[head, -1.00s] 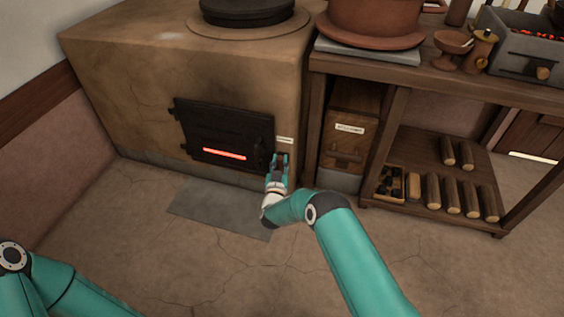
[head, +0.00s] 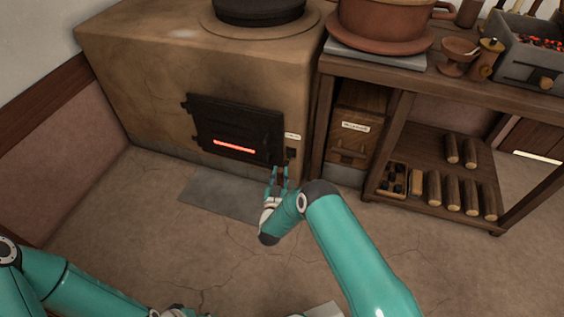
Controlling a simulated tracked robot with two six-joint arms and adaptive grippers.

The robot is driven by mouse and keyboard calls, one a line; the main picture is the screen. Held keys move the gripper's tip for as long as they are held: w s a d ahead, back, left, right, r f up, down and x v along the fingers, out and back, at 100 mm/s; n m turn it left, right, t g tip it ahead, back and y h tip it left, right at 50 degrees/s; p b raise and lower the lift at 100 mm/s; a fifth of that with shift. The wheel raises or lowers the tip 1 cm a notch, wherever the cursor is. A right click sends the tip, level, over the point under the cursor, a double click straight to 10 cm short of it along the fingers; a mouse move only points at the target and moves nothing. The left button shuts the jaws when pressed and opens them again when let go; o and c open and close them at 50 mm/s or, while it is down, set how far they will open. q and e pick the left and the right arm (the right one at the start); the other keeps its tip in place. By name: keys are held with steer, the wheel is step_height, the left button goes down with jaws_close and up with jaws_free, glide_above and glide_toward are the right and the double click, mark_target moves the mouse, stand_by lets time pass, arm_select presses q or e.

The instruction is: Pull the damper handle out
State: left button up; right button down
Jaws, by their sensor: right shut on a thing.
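The stove (head: 130,90) is a tan clay block with a black fire door (head: 225,120) that shows a glowing red slot. Right of the door, under a small white label (head: 292,136), is a dark damper fitting (head: 291,154) on the stove front. My right gripper (head: 280,172) is just in front of and below this fitting, shut on the dark damper handle between its fingers. The fingers hide most of the handle. My left arm comes in at the lower left; its wrist reaches the bottom edge, and its fingertips are out of view.
A grey floor plate (head: 215,196) lies before the stove. To the right, a wooden shelf table (head: 470,88) holds a clay pot (head: 385,25) and a brazier (head: 535,60), with several logs (head: 452,190) below. A labelled wooden box (head: 355,130) stands beside the stove.

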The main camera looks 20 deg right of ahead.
steer(key=c, duration=1.4)
jaws_free()
steer(key=shift+s+a+f, duration=0.1)
steer(key=shift+s+f, duration=0.1)
steer(key=shift+s, duration=0.05)
steer(key=shift+c, duration=0.2)
steer(key=o, duration=0.5)
steer(key=shift+r, duration=0.1)
steer(key=shift+w, duration=0.1)
steer(key=v, duration=1.2)
